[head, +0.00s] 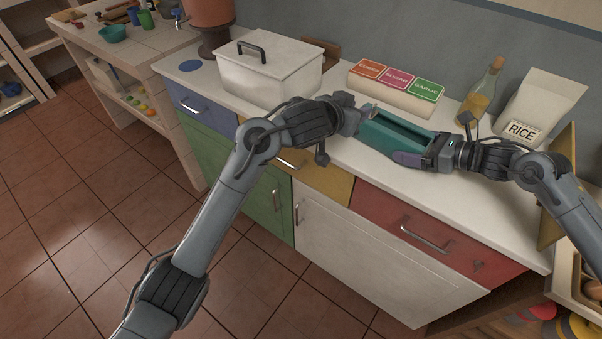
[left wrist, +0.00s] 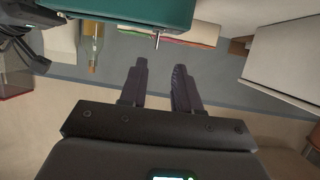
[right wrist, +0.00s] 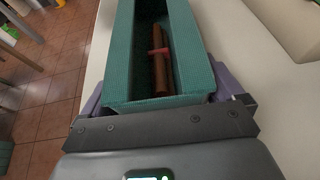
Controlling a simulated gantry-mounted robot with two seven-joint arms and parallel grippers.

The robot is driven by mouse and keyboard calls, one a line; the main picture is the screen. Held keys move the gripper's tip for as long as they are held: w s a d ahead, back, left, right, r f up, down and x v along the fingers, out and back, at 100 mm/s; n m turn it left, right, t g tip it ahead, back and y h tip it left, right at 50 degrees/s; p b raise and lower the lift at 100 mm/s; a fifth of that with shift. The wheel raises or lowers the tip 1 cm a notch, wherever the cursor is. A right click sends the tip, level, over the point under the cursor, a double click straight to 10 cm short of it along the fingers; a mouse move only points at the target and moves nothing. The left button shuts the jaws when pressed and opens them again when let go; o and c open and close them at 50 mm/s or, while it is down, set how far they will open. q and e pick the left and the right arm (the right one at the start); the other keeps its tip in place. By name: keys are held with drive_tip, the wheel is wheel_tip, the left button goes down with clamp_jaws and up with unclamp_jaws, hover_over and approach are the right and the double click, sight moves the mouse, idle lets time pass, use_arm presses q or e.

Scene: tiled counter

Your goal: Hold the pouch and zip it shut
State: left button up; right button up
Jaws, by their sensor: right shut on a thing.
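The teal pouch (head: 400,133) is held above the counter's front part, its top open. In the right wrist view, the pouch (right wrist: 155,99) has brown stick-like things (right wrist: 160,62) inside, with a red piece across them. My right gripper (head: 420,157) is shut on the pouch's right end, with purple fingers along its sides. My left gripper (head: 358,118) is at the pouch's left end. In the left wrist view, my left gripper (left wrist: 160,68) has its fingers apart with nothing between them. A small metal zip pull (left wrist: 156,40) sticks out from the pouch just beyond the fingertips.
A lidded white box (head: 265,75) stands left on the counter. Behind the pouch are a spice box (head: 390,98) with coloured labels, a bottle (head: 480,92) and a rice bag (head: 540,105). Drawers and cabinets are below the counter.

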use_arm(q)
drive_tip(key=s+a+f+n+y, duration=0.2)
drive_tip(key=s+a+f+y, duration=0.1)
drive_tip(key=s+a+f, duration=0.5)
drive_tip(key=shift+a+f, duration=1.75)
drive_tip(key=shift+f, duration=1.1)
drive_tip(key=m+h, duration=0.2)
drive_tip(key=h, duration=0.1)
approach(373, 107)
drive_tip(key=x, duration=0.9)
drive_tip(key=shift+w+d, duration=0.1)
drive_tip(key=shift+d, duration=0.05)
